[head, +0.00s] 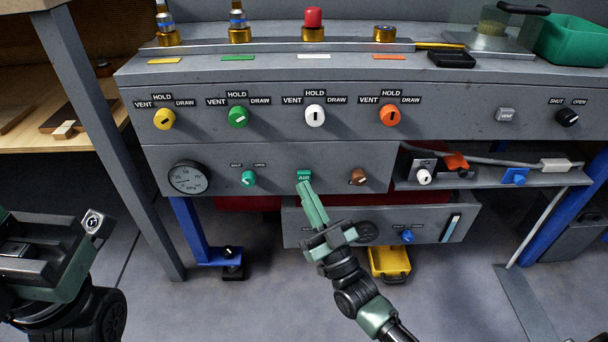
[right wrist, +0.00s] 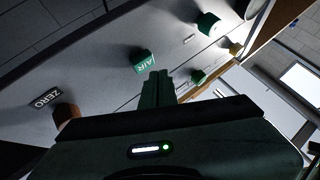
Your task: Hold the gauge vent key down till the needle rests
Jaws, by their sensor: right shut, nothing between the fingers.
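A round gauge (head: 187,178) with a pale dial sits at the left of the lower grey panel; its needle is too small to read surely. A green key marked AIR (head: 304,175) stands out from the same panel, to the right of the gauge. It also shows in the right wrist view (right wrist: 145,63). My right gripper (head: 305,187) is shut and empty, its fingertips just below the AIR key; I cannot tell whether they touch it. The fingers also show in the wrist view (right wrist: 160,75). My left gripper (head: 60,250) is at the left edge, away from the panel, fingers unclear.
A green knob (head: 249,178) and a brown knob (head: 358,177) flank the AIR key. A grey key marked VENT (head: 506,114) is on the upper panel at right. Yellow, green, white and orange knobs line that panel. A grey drawer (head: 460,225) juts out below.

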